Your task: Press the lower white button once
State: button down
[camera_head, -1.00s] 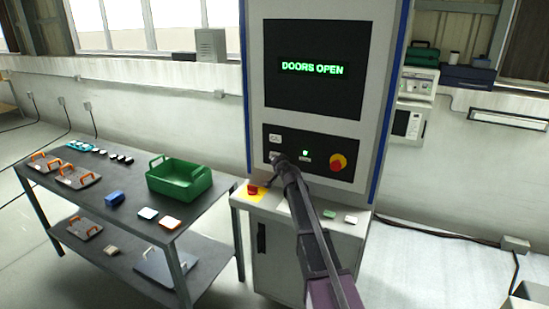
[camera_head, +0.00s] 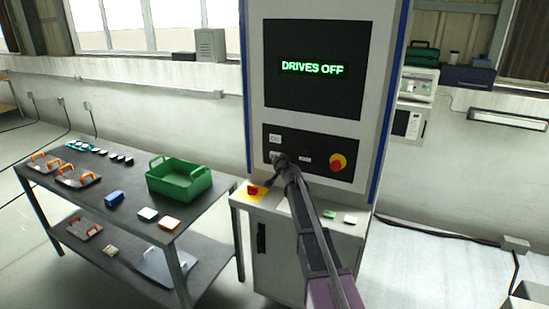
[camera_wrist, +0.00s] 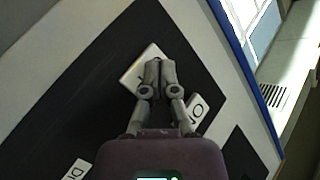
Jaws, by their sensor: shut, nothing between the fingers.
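The lower white button (camera_wrist: 131,77) is a pale plate on the black panel. In the wrist view my gripper (camera_wrist: 160,64) has its fingertips together over this button, covering part of it. They seem to touch it, but I cannot tell how firmly. In the head view the lower button is mostly hidden behind my gripper (camera_head: 279,158). The upper white button (camera_head: 275,138) sits just above it and also shows in the wrist view (camera_wrist: 197,108), beside a finger. My gripper is shut with nothing held.
The screen (camera_head: 313,68) above reads "DRIVES OFF" in green. A red knob (camera_head: 338,162) on yellow is right of the buttons. A red button (camera_head: 253,190) is on the ledge below. A dark table (camera_head: 205,219) with a green crate (camera_head: 180,187) stands left.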

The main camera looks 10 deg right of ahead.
dwell(0.6)
jog(key=shift+s+a, duration=0.45)
jog(key=shift+s, duration=0.1)
jog(key=s+a, duration=0.1)
jog(key=s, duration=0.1)
jog(key=s+a, duration=0.2)
dwell(0.9)
jog(key=shift+s, duration=0.1)
dwell(0.4)
